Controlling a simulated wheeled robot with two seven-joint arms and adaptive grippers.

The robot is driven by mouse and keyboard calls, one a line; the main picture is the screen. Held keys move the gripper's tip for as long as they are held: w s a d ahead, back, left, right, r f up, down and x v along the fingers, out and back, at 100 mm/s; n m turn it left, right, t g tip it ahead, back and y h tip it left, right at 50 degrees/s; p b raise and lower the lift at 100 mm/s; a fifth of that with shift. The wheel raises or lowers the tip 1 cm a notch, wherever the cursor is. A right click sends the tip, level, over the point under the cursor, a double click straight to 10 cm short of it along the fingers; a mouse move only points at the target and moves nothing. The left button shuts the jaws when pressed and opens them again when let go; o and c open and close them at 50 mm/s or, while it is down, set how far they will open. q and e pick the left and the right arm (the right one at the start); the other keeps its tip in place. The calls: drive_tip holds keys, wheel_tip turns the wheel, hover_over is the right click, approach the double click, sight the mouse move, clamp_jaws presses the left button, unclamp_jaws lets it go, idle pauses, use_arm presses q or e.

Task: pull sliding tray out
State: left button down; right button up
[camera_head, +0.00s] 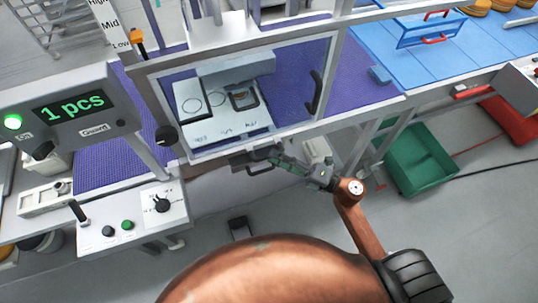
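The sliding tray (222,132) looks like a white plate with ring outlines and small dark markings, lying inside the framed machine bay at upper middle. A dark handle (260,169) shows below the bay's front edge. My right gripper (264,155) reaches in from the right, its tips at or very near this handle. The fingers are small and dark against it, so I cannot tell whether they touch or grip it. My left gripper is not in view.
A grey display box (70,108) reading "1 pcs" stands left, above a panel (145,213) with a knob and buttons. A metal frame post stands right of my gripper. A green crate (418,160) sits on the floor at right.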

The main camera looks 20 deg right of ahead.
drive_tip(key=shift+x, duration=1.3)
drive_tip(key=shift+c, duration=0.4)
clamp_jaws()
